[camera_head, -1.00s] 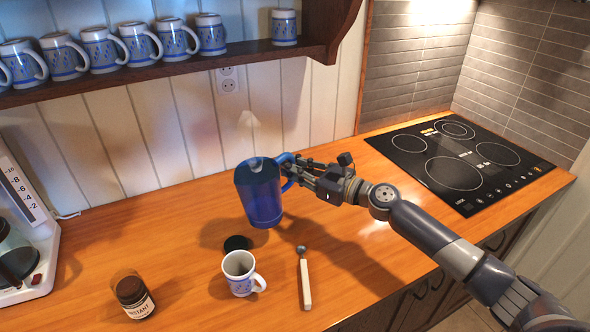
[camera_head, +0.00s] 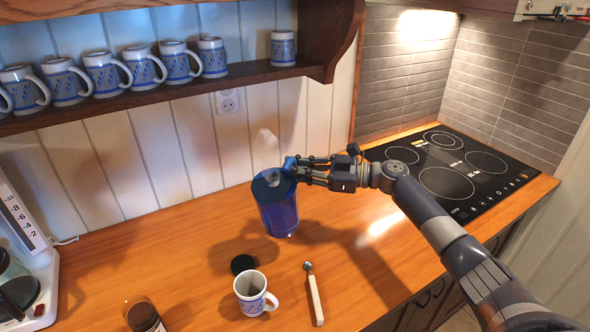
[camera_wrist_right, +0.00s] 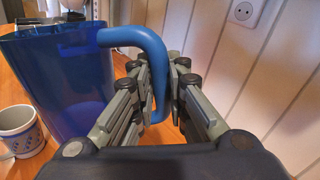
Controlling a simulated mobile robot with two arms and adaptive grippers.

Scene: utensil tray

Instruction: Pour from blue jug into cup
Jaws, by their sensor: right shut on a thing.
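The blue jug (camera_head: 277,204) is held above the counter behind the cup, close to upright with a slight tilt. My right gripper (camera_head: 297,170) is shut on the jug's handle; the blue handle (camera_wrist_right: 150,55) shows between the fingers (camera_wrist_right: 160,105) in the right wrist view. The white and blue cup (camera_head: 251,292) stands upright on the counter in front of the jug, its handle to the right. The cup also shows at the left of the right wrist view (camera_wrist_right: 18,132). Pale steam shows above the jug. My left gripper is not in view.
A dark round lid (camera_head: 243,264) lies behind the cup. A spoon (camera_head: 315,294) lies to its right and a dark jar (camera_head: 143,316) stands to its left. A coffee maker (camera_head: 22,275) is at far left, a black cooktop (camera_head: 447,168) at right. Several mugs (camera_head: 150,66) line the shelf.

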